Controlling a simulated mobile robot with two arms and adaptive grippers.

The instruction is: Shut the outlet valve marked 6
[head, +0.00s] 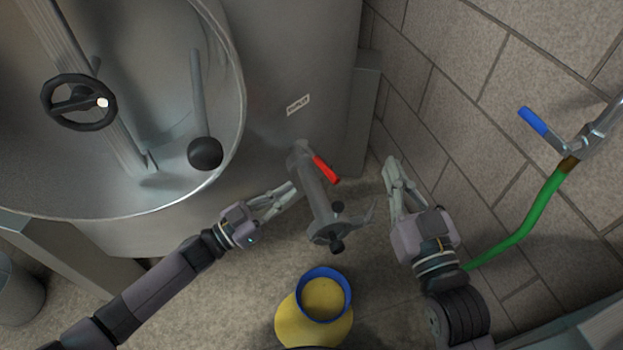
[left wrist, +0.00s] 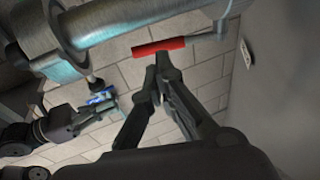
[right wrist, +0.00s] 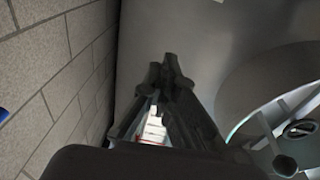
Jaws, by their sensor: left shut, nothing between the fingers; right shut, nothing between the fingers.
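The outlet valve has a red lever handle (head: 325,169) on a grey metal outlet pipe (head: 316,202) low on the tank. The handle runs roughly along the pipe. A small label (head: 298,104) above it seems to read "OUTLET"; I cannot make out a 6. My left gripper (head: 291,188) is shut and empty, left of the pipe. In the left wrist view its fingertips (left wrist: 162,66) are just below the red handle (left wrist: 160,47) in the picture; I cannot tell if they touch. My right gripper (head: 391,163) is shut and empty, right of the pipe, apart from it.
A yellow container with a blue rim (head: 325,275) stands on the floor below the pipe's end. A blue-handled tap (head: 532,121) with a green hose (head: 535,212) is on the brick wall at right. The open metal vat with a black handwheel (head: 79,102) fills the upper left.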

